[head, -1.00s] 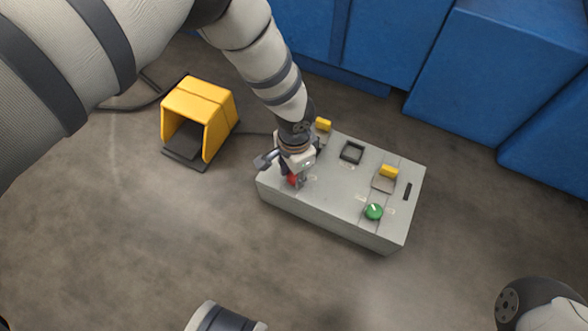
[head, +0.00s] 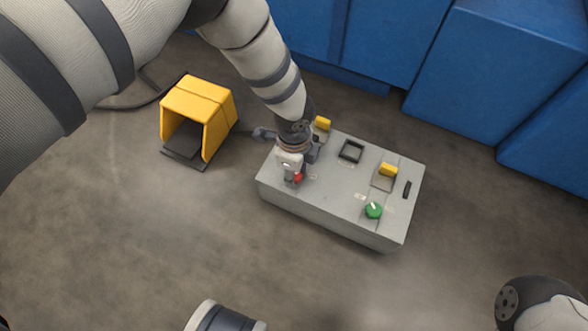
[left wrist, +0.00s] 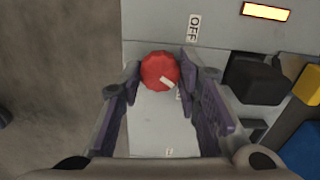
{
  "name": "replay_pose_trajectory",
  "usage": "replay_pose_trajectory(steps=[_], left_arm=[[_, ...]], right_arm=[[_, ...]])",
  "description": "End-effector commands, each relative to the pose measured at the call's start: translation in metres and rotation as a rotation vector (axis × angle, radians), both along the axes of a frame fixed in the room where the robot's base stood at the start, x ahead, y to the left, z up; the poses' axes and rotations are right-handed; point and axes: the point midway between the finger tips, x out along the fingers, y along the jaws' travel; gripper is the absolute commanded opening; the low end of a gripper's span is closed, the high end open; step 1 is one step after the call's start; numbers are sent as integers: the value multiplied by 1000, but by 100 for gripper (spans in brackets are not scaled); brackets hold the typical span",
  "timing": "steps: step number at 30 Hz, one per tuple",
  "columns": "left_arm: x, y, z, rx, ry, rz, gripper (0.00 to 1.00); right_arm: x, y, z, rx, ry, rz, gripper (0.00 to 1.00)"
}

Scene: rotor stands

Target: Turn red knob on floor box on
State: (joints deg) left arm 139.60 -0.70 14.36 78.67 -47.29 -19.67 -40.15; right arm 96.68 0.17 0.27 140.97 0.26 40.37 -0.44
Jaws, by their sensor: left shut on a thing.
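The grey floor box (head: 335,199) stands on the floor in the middle of the head view. The red knob (head: 298,178) is on its left end, partly hidden by my left gripper (head: 293,180). In the left wrist view the red knob (left wrist: 160,70) sits between the two fingers of my left gripper (left wrist: 160,78), which is shut on it. The white mark on the knob points to the lower right there. An OFF label (left wrist: 194,28) lies above and right of the knob.
A green knob (head: 373,210), yellow switches (head: 388,170) and a dark square frame (head: 351,151) are on the box top. A yellow foot pedal housing (head: 200,110) stands to the left. Blue cabinets (head: 490,80) stand behind. Floor in front is clear.

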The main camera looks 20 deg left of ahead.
Motion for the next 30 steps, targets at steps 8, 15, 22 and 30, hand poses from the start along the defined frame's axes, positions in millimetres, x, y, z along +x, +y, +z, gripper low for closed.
replay_pose_trajectory(steps=[8, 15, 22, 30], left_arm=[[0, 0, 0, 0, 0, -144, 3], [0, 0, 0, 0, 0, -202, 3], [0, 0, 0, 0, 0, -217, 3], [0, 0, 0, 1, 0, -217, 3]], right_arm=[[0, 0, -1, 1, 1, 1, 33], [0, 0, -2, 1, 1, 1, 33], [0, 0, -2, 1, 1, 1, 33], [0, 0, -2, 1, 1, 1, 33]])
